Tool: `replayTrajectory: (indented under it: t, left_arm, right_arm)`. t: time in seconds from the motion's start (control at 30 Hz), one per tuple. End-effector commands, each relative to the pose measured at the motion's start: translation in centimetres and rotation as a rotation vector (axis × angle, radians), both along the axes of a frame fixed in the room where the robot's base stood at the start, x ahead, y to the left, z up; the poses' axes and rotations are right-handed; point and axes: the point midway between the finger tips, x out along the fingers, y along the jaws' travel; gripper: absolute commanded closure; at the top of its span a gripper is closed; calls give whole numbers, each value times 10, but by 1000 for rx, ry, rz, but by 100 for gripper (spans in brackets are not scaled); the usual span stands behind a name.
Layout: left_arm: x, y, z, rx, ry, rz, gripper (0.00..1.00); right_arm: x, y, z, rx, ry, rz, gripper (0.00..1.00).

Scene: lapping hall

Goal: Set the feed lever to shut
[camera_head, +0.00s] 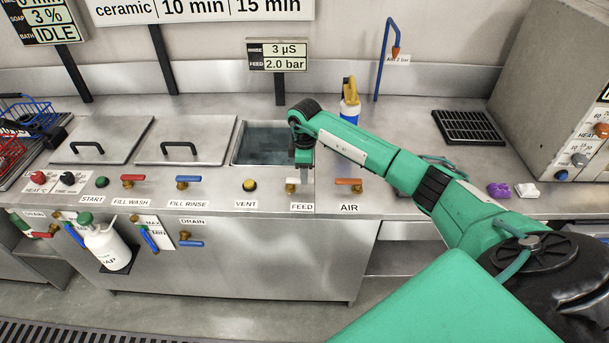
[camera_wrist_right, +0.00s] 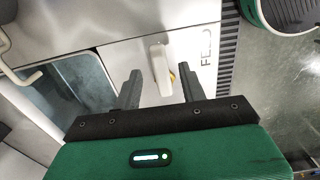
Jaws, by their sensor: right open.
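The feed lever (camera_head: 292,182) has a pale cream handle and sits on the front panel just above the FEED label (camera_head: 302,207). In the right wrist view the lever (camera_wrist_right: 160,68) lies ahead of my fingertips, between the lines of the two fingers, with a bit of brass beside it. My right gripper (camera_head: 303,163) points down just above the lever in the head view. Its two fingers (camera_wrist_right: 160,84) are apart with nothing between them, and I see no clear contact. The sign (camera_head: 279,57) reads FEED 2.0 bar. My left gripper is not in view.
An orange AIR lever (camera_head: 349,183) stands right of the feed lever and a yellow VENT knob (camera_head: 249,185) left of it. The open rinse basin (camera_head: 269,147) lies behind. A blue-and-yellow bottle (camera_head: 350,105) stands behind my right arm. The counter further right holds a black grate (camera_head: 467,127).

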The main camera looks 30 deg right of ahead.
Motion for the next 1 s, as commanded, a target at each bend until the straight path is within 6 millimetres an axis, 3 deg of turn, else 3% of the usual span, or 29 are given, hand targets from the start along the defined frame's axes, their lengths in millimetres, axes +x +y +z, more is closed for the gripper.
replayTrajectory:
  t: [0.3, 0.5, 0.67, 1.0]
  left_arm:
    - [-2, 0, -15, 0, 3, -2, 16]
    - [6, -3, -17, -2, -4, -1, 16]
    - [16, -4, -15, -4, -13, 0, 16]
    - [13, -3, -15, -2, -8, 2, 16]
  right_arm:
    - [1, 0, 72, -1, -5, 2, 58]
    - [1, 0, 104, -1, -3, 0, 58]
    - [0, 0, 116, -1, -2, 0, 58]
    - [0, 0, 117, -1, -1, 0, 58]
